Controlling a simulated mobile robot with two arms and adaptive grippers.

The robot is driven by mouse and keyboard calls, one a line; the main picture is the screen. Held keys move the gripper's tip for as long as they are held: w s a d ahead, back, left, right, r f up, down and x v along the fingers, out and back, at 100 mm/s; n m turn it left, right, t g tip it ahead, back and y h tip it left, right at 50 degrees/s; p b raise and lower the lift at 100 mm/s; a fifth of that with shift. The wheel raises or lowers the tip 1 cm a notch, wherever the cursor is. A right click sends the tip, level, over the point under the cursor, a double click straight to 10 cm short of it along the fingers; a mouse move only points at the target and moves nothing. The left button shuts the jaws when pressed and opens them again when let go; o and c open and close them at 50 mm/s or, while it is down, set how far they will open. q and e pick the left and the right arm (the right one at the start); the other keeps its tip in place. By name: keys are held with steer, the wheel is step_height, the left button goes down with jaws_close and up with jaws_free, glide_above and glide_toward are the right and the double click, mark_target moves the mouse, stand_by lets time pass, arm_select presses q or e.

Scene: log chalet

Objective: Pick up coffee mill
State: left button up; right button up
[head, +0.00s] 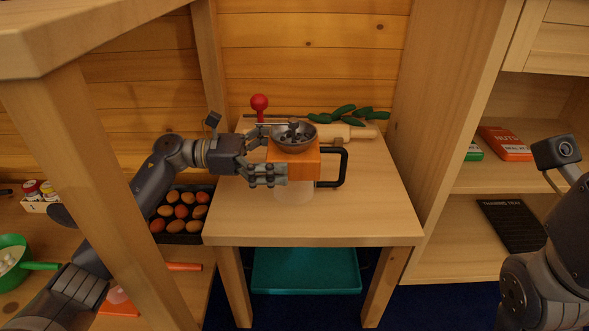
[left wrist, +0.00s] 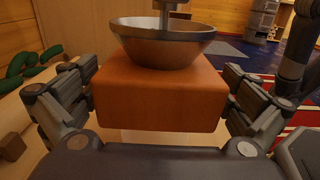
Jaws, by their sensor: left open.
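The coffee mill has an orange block body (head: 292,158), a metal bowl on top, a crank with a red knob (head: 259,102), a black side handle (head: 343,168) and a pale translucent lower part. It stands upright on the small wooden table. My left gripper (head: 276,160) is open around the orange body from the left, one finger on the near side. In the left wrist view the orange body (left wrist: 160,97) sits between both spread fingers, with a gap seeming to show at the right one. Only my right arm shows at the right edge; its gripper is out of view.
An egg tray (head: 180,238) is lower left. A teal tray (head: 305,272) is under the table. Shelves stand on the right. The table's front is clear.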

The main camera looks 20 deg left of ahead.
arm_select(q)
steer(key=shift+x, duration=1.1)
steer(key=c, duration=1.3)
steer(key=shift+r, duration=0.1)
steer(key=shift+c, duration=0.8)
